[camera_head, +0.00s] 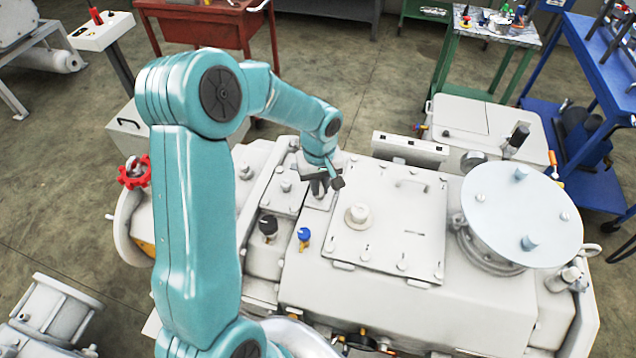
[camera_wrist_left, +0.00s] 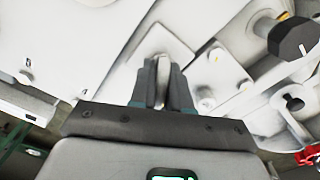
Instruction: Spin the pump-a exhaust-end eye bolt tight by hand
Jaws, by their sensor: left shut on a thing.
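My left gripper (camera_head: 322,186) reaches down onto the top of the white pump (camera_head: 470,315), left of its large flat cover plate. In the left wrist view the gripper's two dark fingers (camera_wrist_left: 161,88) are shut on a thin pale upright piece, which looks like the eye bolt (camera_wrist_left: 161,72) seen edge-on. It stands over a small light square plate (camera_wrist_left: 150,50) on the pump. In the head view the eye bolt is hidden by the gripper, and how far it is seated cannot be seen. My right gripper is not in view.
A black knob (camera_head: 268,226) and a blue-topped valve (camera_head: 304,236) stand up left of the cover plate (camera_head: 390,205). A red handwheel (camera_head: 134,172) is at the pump's left end. A large round flange (camera_head: 522,213) rises at the right. Bolt heads surround the gripper.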

